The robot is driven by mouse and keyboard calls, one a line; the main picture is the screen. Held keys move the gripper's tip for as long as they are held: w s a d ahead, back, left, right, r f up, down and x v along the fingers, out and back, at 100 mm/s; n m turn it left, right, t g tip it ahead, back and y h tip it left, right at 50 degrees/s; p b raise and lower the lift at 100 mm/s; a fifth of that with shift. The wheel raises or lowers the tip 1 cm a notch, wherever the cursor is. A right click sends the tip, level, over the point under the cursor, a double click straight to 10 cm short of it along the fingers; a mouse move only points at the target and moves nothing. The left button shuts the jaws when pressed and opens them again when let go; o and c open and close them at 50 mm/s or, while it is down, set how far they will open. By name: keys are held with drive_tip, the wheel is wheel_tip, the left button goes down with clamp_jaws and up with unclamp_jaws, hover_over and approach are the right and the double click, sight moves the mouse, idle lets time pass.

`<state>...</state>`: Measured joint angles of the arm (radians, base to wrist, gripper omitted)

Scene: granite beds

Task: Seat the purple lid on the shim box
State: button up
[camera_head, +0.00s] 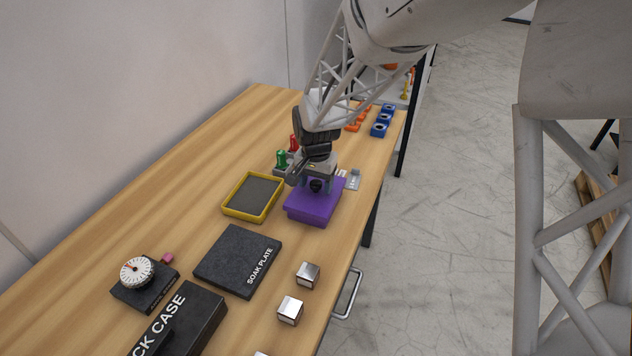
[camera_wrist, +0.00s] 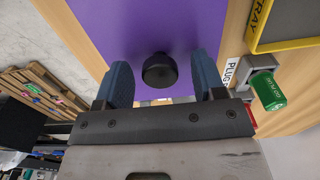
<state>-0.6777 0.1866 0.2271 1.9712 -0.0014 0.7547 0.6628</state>
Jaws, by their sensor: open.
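The purple lid (camera_head: 325,191) sits on top of the purple shim box (camera_head: 308,211) on the wooden bench; whether it is fully down all round I cannot tell. In the wrist view the lid's flat purple top (camera_wrist: 140,27) fills the upper middle, with its round black knob (camera_wrist: 160,70) standing up. My gripper (camera_head: 316,184) is over the lid, fingers pointing down. In the wrist view the two blue fingers are open, one on each side of the knob, with gaps between them and it.
A yellow-rimmed tray (camera_head: 226,206) lies left of the box. Green (camera_head: 281,159) and red (camera_head: 294,144) plug gauges stand behind. A black soak plate (camera_head: 237,259), steel blocks (camera_head: 307,275), a dial (camera_head: 137,271) and a black case (camera_head: 190,318) are nearer. Blue parts (camera_head: 383,119) are at the far end.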

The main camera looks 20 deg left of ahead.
drive_tip(key=shift+r, duration=0.15)
drive_tip(key=shift+r, duration=3.8)
drive_tip(key=shift+d, duration=0.1)
drive_tip(key=shift+d+r, duration=0.1)
drive_tip(key=shift+d, duration=0.05)
drive_tip(key=s+d+r, duration=0.2)
drive_tip(key=d+r, duration=0.1)
drive_tip(key=d, duration=0.6)
drive_tip(key=s+d+r+t, duration=0.15)
drive_tip(key=d+r, duration=0.25)
drive_tip(key=d, duration=0.4)
drive_tip(key=s+d+r, duration=0.3)
drive_tip(key=d, duration=0.6)
drive_tip(key=s+d+r+t, duration=0.1)
drive_tip(key=s+d, duration=1.7)
drive_tip(key=s, duration=0.1)
drive_tip(key=shift+d, duration=0.15)
